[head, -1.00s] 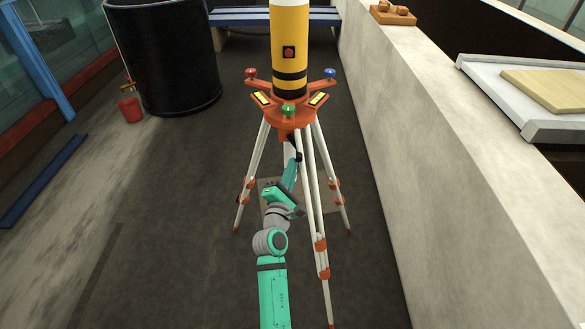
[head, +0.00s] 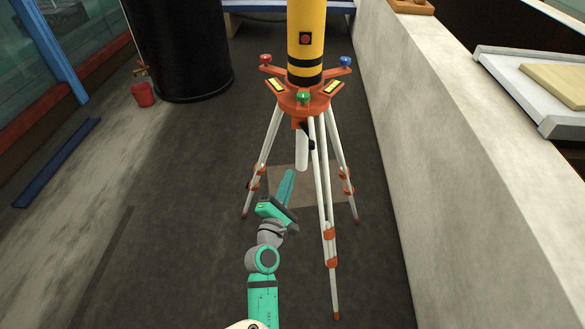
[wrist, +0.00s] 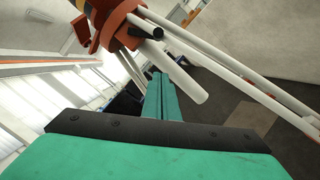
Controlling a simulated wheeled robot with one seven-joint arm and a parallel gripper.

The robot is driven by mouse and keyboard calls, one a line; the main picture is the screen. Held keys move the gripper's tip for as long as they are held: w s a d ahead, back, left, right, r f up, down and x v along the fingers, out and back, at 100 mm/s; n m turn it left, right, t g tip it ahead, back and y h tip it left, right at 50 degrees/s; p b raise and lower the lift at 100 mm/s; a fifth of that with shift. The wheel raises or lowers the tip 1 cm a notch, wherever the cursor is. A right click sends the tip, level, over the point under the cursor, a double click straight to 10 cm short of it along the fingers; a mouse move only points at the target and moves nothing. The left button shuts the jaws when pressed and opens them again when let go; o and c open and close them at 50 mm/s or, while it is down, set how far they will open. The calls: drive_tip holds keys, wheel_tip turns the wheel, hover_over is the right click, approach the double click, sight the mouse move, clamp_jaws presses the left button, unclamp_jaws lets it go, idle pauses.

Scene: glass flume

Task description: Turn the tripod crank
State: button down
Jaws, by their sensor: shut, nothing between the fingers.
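The tripod (head: 328,190) stands upright on the floor with an orange head (head: 303,103) and white legs. Its crank (head: 309,144) is a small black handle below the head, beside the white centre tube (head: 302,152). The black crank also shows in the wrist view (wrist: 145,33), at upper middle. My gripper (head: 290,174) is below and left of the crank, apart from it, with its teal fingers together and nothing between them. In the wrist view my fingers (wrist: 156,76) point toward the space beneath the tripod head, beside the white tube.
A yellow and black cylinder (head: 306,45) stands on the tripod head, with red, blue and green knobs around it. A pale wall (head: 430,150) runs along the right. A black barrel (head: 178,50) and red bucket (head: 143,94) stand at back left.

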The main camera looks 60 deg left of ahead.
drive_tip(key=s+r+m+h, duration=0.2)
drive_tip(key=s+r+m, duration=0.2)
drive_tip(key=r+m, duration=0.35)
drive_tip(key=w+a+f, duration=0.1)
drive_tip(key=w+a, duration=0.3)
drive_tip(key=w, duration=0.6)
drive_tip(key=shift+w+g, duration=0.3)
drive_tip(key=shift+g, duration=0.1)
drive_tip(key=shift+f, duration=0.1)
